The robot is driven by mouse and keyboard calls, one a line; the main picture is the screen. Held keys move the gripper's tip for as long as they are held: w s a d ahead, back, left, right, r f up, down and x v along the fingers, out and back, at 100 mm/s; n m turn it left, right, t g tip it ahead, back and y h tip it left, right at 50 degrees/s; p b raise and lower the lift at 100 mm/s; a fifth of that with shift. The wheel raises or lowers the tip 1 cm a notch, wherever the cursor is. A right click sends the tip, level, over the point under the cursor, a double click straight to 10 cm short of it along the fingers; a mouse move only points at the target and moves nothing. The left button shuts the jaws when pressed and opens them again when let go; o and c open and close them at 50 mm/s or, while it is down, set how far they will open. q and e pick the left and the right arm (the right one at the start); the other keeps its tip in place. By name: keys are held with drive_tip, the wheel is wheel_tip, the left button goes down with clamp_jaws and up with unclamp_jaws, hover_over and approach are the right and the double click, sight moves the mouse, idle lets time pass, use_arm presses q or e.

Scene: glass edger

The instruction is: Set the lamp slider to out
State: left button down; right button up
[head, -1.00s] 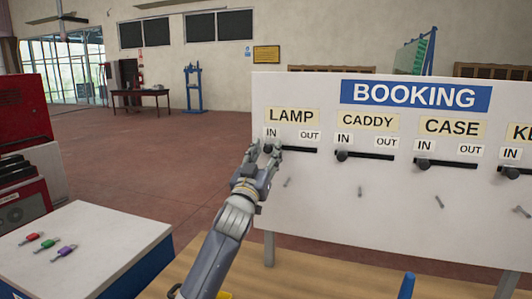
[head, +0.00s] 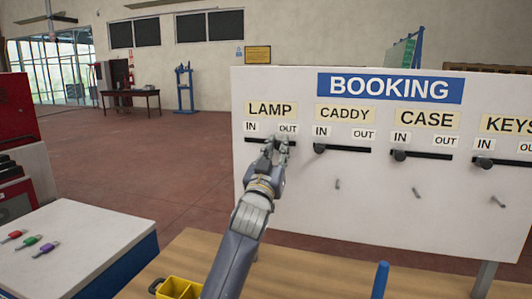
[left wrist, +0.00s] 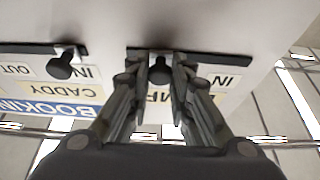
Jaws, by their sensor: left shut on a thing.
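The lamp slider's dark round knob (left wrist: 160,70) sits between the fingers of my left gripper (head: 274,145) in the left wrist view. My left gripper (left wrist: 160,78) is shut on it. The lamp slot (head: 255,140) is a black bar under the LAMP label (head: 270,108). The knob stands toward the OUT label (head: 288,128) and away from the IN label (head: 251,127). The fingers hide the knob in the head view. In the upside-down left wrist view, some slot shows on both sides of the knob, more toward IN. My right gripper is not in view.
The white BOOKING board (head: 300,205) also carries the caddy knob (head: 319,148), the case knob (head: 399,155) and the keys knob (head: 483,161), all at IN. Small pegs stick out below. A yellow caddy (head: 178,288) stands on the wooden table (head: 200,252) in front.

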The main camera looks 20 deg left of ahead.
use_arm(q)
drive_tip(key=shift+d, duration=1.15)
drive_tip(key=c, duration=1.7)
unclamp_jaws()
drive_tip(key=shift+o, duration=1.3)
drive_tip(key=shift+d, duration=0.25)
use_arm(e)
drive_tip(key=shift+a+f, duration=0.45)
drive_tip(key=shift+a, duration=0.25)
